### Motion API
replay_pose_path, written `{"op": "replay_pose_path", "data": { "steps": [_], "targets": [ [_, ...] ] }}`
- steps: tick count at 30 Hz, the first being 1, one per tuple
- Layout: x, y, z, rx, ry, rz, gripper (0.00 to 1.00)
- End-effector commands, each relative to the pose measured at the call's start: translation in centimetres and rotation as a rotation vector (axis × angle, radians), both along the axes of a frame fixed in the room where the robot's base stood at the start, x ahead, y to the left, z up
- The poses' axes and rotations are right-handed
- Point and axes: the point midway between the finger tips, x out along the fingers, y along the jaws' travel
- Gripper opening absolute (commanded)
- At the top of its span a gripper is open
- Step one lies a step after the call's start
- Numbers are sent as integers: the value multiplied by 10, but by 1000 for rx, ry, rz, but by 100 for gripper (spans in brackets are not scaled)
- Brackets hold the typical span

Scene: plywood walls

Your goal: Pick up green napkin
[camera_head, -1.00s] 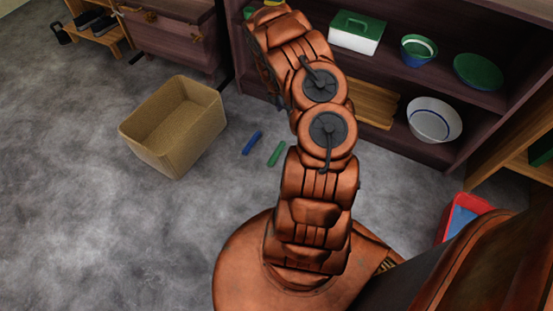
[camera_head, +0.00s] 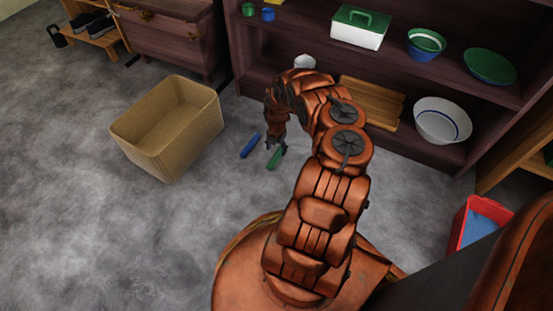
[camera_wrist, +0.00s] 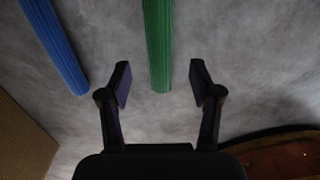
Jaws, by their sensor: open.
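The green napkin (camera_head: 274,158) is a narrow rolled strip lying on the grey floor; it also shows in the wrist view (camera_wrist: 158,45). The blue rolled strip (camera_head: 250,146) lies left of it, apart from it, and shows in the wrist view (camera_wrist: 58,45). My gripper (camera_head: 277,147) is low over the green napkin. In the wrist view my gripper (camera_wrist: 160,84) is open and empty, with one finger on each side of the green napkin's near end. I cannot tell the exact height between fingers and floor.
A tan open box (camera_head: 168,128) stands on the floor to the left. A dark wooden shelf (camera_head: 308,45) with dishes is behind. A red bin (camera_head: 461,226) stands at the right.

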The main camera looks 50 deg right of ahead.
Motion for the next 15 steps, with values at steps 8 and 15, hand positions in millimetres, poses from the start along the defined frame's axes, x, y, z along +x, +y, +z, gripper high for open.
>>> {"op": "replay_pose_path", "data": {
  "steps": [8, 15],
  "targets": [
    [1, -1, -21, 0, 1, 0, 64],
    [2, -2, -49, 0, 2, 0, 64]
  ]
}}
